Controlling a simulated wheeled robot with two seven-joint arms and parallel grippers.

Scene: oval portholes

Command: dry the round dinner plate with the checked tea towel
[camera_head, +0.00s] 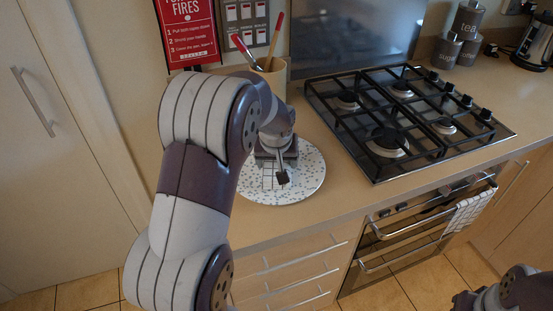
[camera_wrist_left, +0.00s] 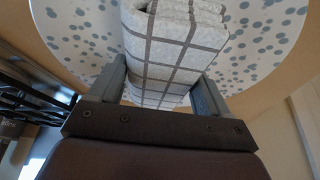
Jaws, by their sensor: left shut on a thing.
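The round dinner plate (camera_head: 309,179) is white with grey-blue dots and lies flat on the wooden counter, left of the hob. In the left wrist view the plate (camera_wrist_left: 258,58) fills the upper part. The checked tea towel (camera_head: 268,182), white with grey lines, is folded into a pad over the plate; it also shows in the left wrist view (camera_wrist_left: 172,50). My left gripper (camera_head: 274,165) is over the plate, its fingers shut on the towel from both sides. My arm hides the plate's left edge. Part of my right arm shows at the lower right; its fingers cannot be made out.
A utensil pot (camera_head: 271,78) with red-handled tools stands behind my left gripper. The black gas hob (camera_head: 400,115) is right of the plate. Another checked cloth (camera_head: 468,212) hangs on the oven handle. Canisters (camera_head: 457,45) and a kettle (camera_head: 535,42) stand at the back right.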

